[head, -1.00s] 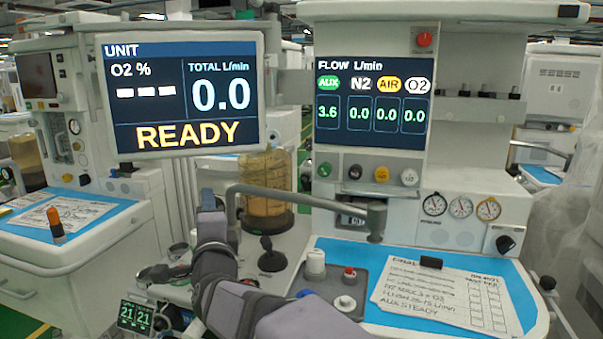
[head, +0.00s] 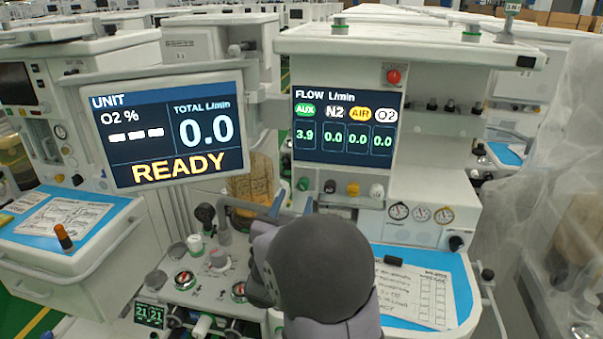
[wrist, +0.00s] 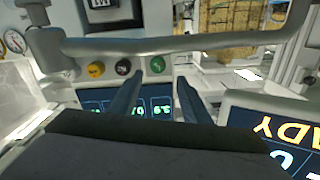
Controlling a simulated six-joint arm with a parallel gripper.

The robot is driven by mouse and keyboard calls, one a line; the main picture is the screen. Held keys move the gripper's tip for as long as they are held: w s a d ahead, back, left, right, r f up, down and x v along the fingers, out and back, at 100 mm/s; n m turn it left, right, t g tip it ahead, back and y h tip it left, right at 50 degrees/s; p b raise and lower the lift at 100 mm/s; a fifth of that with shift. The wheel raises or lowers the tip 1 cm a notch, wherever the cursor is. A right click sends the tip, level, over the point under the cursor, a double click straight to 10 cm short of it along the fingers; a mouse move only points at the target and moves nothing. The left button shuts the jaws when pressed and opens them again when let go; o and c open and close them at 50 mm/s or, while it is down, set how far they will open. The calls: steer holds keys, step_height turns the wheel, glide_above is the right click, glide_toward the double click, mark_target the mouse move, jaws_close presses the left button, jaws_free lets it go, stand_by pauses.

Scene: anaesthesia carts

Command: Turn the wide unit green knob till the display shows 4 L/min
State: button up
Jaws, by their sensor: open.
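The green knob (head: 304,184) is at the left end of a row of knobs below the flow display (head: 347,125). The display's green AUX column reads 3.9; N2, AIR and O2 read 0.0. In the upside-down wrist view, the green knob (wrist: 157,64) shows between and just beyond the fingertips of my gripper (wrist: 160,82). The fingers are apart with nothing between them. I see no contact with the knob.
A grey bar (wrist: 190,46) crosses the wrist view close to the knobs. Black (wrist: 122,66) and yellow (wrist: 95,70) knobs sit beside the green one. The READY screen (head: 165,128) stands to the left. A blue worktop (head: 456,279) with a paper sheet lies below.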

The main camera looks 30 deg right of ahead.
mark_target(302, 186)
steer(key=shift+p+x, duration=0.9)
steer(key=shift+x, duration=2.75)
steer(key=shift+s+d+f, duration=0.1)
steer(key=shift+s+f, duration=0.05)
steer(key=shift+f, duration=0.05)
steer(key=shift+n, duration=0.3)
steer(key=c, duration=1)
